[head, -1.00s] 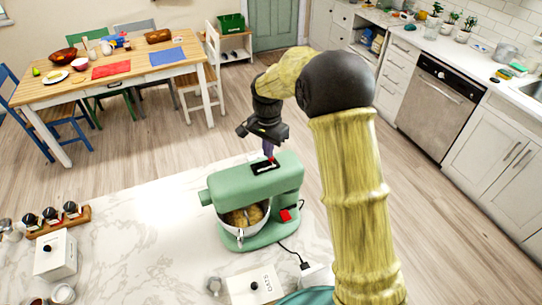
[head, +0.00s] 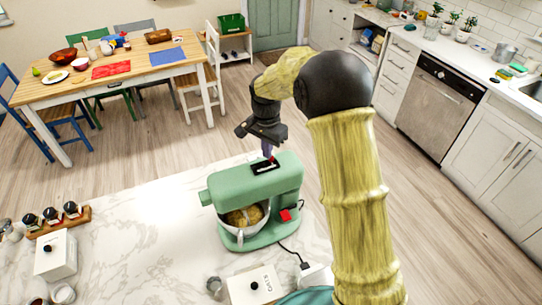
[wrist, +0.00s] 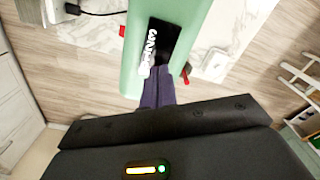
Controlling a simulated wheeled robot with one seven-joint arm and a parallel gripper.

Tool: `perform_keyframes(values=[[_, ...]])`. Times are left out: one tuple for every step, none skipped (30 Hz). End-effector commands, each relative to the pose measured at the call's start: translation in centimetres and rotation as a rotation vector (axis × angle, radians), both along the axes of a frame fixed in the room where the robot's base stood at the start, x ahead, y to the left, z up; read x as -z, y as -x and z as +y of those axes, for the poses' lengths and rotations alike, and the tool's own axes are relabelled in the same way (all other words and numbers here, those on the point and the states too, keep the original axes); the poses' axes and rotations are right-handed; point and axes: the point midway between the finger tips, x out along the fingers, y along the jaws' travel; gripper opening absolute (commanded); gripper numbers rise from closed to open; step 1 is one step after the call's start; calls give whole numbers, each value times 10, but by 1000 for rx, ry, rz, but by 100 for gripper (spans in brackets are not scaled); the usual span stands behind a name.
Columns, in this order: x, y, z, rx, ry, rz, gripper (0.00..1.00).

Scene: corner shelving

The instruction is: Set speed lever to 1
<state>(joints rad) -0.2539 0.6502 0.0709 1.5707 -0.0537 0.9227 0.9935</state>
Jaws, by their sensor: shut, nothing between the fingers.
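The green stand mixer (head: 254,190) stands upright on the marble counter, and its head also shows in the wrist view (wrist: 135,45). A black panel (wrist: 160,45) with white markings is on top of the head. The lever's exact setting is not readable.
A white oats canister (head: 254,286) stands in front. A spice rack (head: 58,221) is at the left.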

Motion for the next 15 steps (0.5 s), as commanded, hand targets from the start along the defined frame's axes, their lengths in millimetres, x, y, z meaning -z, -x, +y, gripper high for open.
perform_keyframes(values=[[0, -1, -2, 1, 0, 0, 0], [0, -1, -2, 1, 0, 0, 0], [0, -1, -3, 2, 0, 0, 0], [0, -1, -4, 2, 0, 0, 0], [0, -2, -4, 2, 0, 0, 0], [0, -2, -5, 2, 0, 0, 0], [0, -2, -5, 1, 0, 0, 0], [0, -2, -5, 1, 0, 0, 0], [0, -2, -5, 1, 0, 0, 0], [0, -2, -5, 1, 0, 0, 0], [0, -2, -5, 1, 0, 0, 0], [0, -2, -5, 1, 0, 0, 0], [0, -2, -5, 1, 0, 0, 0], [0, -2, -5, 1, 0, 0, 0], [0, -2, -5, 1, 0, 0, 0]])
